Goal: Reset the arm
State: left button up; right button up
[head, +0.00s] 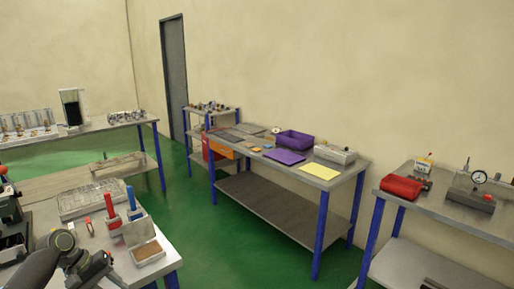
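My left arm (50,262) comes in at the lower left, over the front of the near left table. Its end, with what looks like the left gripper (108,272), hangs beside a small tray (147,251) with a brown inside. The fingers are dark and small, so I cannot tell whether they are open or shut. My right gripper is not in the view. No lid can be made out clearly.
The middle bench (335,175) carries a purple bin (294,140) and a yellow sheet (320,172). A red box (400,188) sits on the right bench. Green floor lies between.

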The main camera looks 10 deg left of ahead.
pick_arm(q)
jog(key=s+d+f+m+g+y, duration=0.1)
jog(key=s+d+f+m+y, duration=0.3)
jog(key=s+d+f, duration=0.95)
jog(key=s+d+r+m+t+y, duration=0.1)
jog(key=s+r, duration=0.2)
jog(key=s, duration=0.5)
jog(key=s+d+r+m+t+y, duration=0.1)
jog(key=s+d+r+m+y, duration=0.15)
jog(key=s, duration=0.65)
notch_tip(320, 180, down, 24)
jog(key=a+r+g, duration=0.1)
jog(key=a, duration=0.2)
jog(key=s+d+f+g+h, duration=0.1)
jog(key=s+f, duration=1.3)
jog(key=f, duration=0.3)
jog(key=shift+s+d+n, duration=0.35)
jog(key=shift+f, duration=0.1)
